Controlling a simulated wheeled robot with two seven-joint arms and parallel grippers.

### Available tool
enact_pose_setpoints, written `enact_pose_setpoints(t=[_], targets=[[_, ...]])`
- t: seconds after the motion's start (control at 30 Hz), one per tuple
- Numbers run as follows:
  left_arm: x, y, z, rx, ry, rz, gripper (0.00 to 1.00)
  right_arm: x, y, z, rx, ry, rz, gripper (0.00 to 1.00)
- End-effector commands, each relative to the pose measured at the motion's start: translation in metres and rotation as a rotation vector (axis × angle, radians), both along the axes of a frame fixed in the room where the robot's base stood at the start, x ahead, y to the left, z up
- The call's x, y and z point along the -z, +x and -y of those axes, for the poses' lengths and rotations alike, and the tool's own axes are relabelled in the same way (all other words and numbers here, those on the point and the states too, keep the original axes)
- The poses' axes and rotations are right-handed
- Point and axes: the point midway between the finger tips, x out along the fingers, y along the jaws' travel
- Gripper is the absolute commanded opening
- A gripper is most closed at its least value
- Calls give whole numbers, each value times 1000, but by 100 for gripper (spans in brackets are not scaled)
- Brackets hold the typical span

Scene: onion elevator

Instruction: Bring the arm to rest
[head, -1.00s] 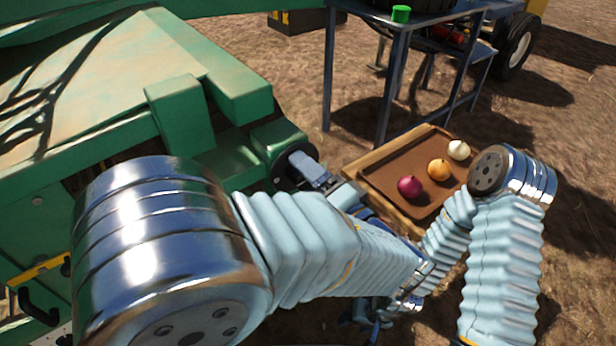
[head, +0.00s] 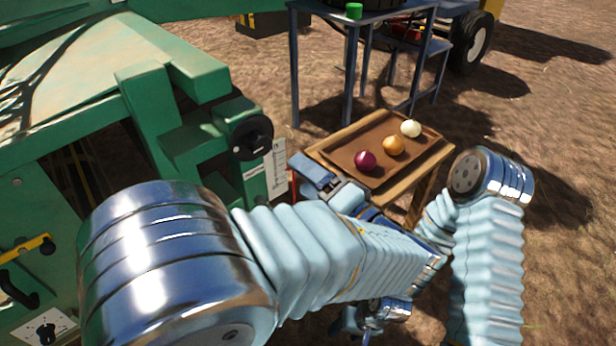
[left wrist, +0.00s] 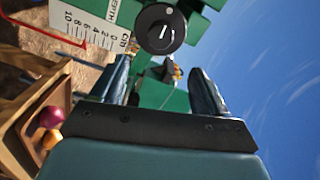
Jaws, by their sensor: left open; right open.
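My left gripper (head: 322,178) is open and empty in the head view. It is just right of and below the black round knob (head: 245,132) on the green machine, apart from it. In the left wrist view its two fingers (left wrist: 160,88) stand wide apart with nothing between them, and the knob (left wrist: 160,28) shows beyond. My left arm (head: 300,250) stretches across the lower middle of the head view. My right arm (head: 485,240) is bent at the right. My right gripper (head: 362,318) is low in the middle, mostly hidden behind the left arm.
A wooden stand with a brown tray (head: 340,158) holds a red onion (head: 365,160), a yellow onion (head: 393,145) and a white onion (head: 411,128). The green machine (head: 190,140) carries a white depth scale (head: 266,170). A blue metal table (head: 345,75) stands behind. Bare ground lies at the right.

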Motion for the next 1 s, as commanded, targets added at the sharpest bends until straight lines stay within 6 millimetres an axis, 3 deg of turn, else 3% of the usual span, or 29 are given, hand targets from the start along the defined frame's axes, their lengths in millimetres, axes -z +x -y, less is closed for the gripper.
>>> enact_pose_setpoints(t=[0.2,0.3,0.37,0.47,0.57,0.67,0.73,0.83,0.9,1.0], targets=[[2,1,-1,-3,1,-11,75,-1,0,0,0,0,0,58],[20,9,-13,-22,3,-98,75,-5,0,0,0,0,0,58],[45,17,-27,-46,-1,-213,75,-9,0,0,0,0,0,58],[109,22,-62,-100,-41,-497,75,-20,0,-1,-2,0,1,58],[185,4,-101,-162,-164,-840,75,-33,-1,-2,-3,1,1,58],[255,-41,-126,-217,-414,-1174,75,-49,-1,-3,-5,2,1,58],[293,-82,-129,-254,-696,-1353,75,-62,-2,-3,-6,2,1,58],[320,-115,-118,-291,-1123,-1407,75,-77,-2,-5,-9,3,0,58],[327,-120,-115,-328,-1372,-1326,75,-86,-3,-5,-10,3,1,58],[334,-114,-124,-385,-1598,-1144,75,-95,-3,-6,-12,4,1,58]])
